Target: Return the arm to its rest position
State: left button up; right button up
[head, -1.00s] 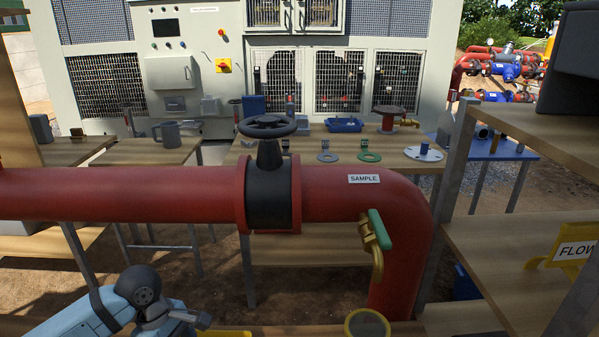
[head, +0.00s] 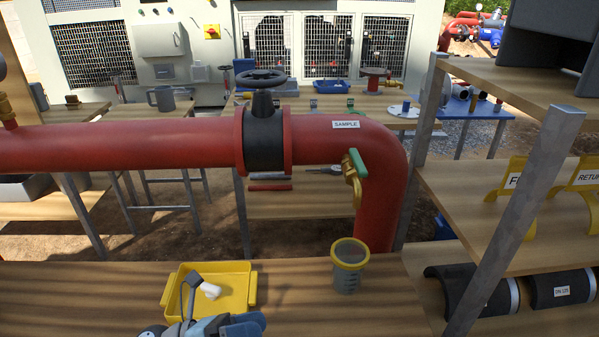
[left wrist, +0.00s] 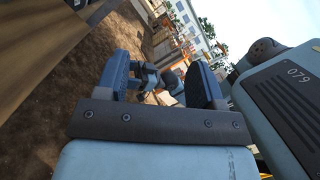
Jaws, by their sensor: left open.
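My left gripper (head: 232,323) is at the bottom edge of the head view, in front of a yellow tray (head: 252,285) and partly cut off. In the left wrist view its two dark blue fingers (left wrist: 160,78) stand apart with nothing held between them. Blue-grey robot parts show behind the gap, too small to tell apart. My right gripper does not show clearly in any view.
The tray holds a small white object (head: 210,291). A yellow-rimmed cup (head: 349,265) stands upright to its right. A red pipe (head: 110,142) with a black valve (head: 263,130) crosses behind the wooden bench (head: 90,290). A metal shelf post (head: 515,220) stands right.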

pick_arm(q)
jog(key=w+a+f+n+t+y, duration=0.1)
jog(key=a+f+n+t+y, duration=0.15)
jog(key=n+t+y, duration=0.7)
jog(key=w+a+f+n+t, duration=0.15)
jog(key=a+n+t, duration=0.3)
jog(key=n, duration=1.15)
jog(key=s+a+f+n+g+y, duration=0.3)
jog(key=s+f+n+g+y, duration=0.3)
jog(key=s+f+n, duration=0.6)
notch_tip(320, 180, up, 15)
jog(key=a+n+p, duration=0.1)
jog(key=n+p, duration=0.1)
jog(key=p, duration=2.3)
jog(key=shift+w+a+r+y, duration=0.2)
jog(key=shift+w+a+y, duration=0.05)
jog(key=shift+a+y, duration=0.1)
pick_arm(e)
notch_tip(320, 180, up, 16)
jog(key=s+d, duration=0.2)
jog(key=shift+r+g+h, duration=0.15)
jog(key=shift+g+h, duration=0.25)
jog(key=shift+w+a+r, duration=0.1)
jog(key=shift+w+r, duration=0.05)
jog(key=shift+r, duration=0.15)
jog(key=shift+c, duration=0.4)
